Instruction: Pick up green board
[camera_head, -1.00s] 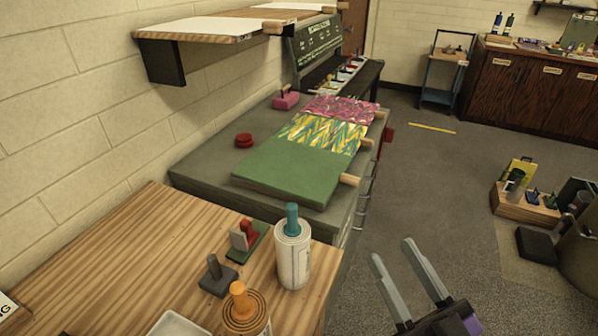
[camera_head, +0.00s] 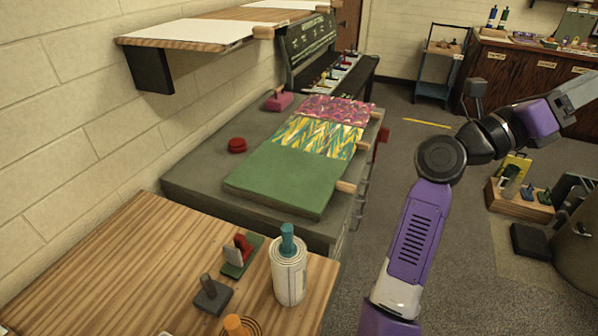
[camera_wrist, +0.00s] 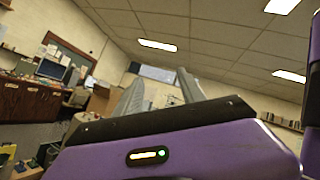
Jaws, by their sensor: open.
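The green board (camera_head: 283,182) lies flat at the near end of the grey cabinet top, left of centre in the head view. A wooden peg handle (camera_head: 346,187) sticks out from its right side. Its far edge meets a yellow and teal patterned board (camera_head: 320,137), and a pink patterned one (camera_head: 340,108) lies beyond. My gripper (camera_wrist: 160,82) is open and empty in the wrist view, its two fingers apart against the ceiling and far wall. In the head view my arm reaches to the upper right, well away from the green board.
A red round object (camera_head: 237,145) sits left of the boards. A shelf (camera_head: 190,38) overhangs the wall side. Open floor (camera_head: 420,150) lies right of the cabinet.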

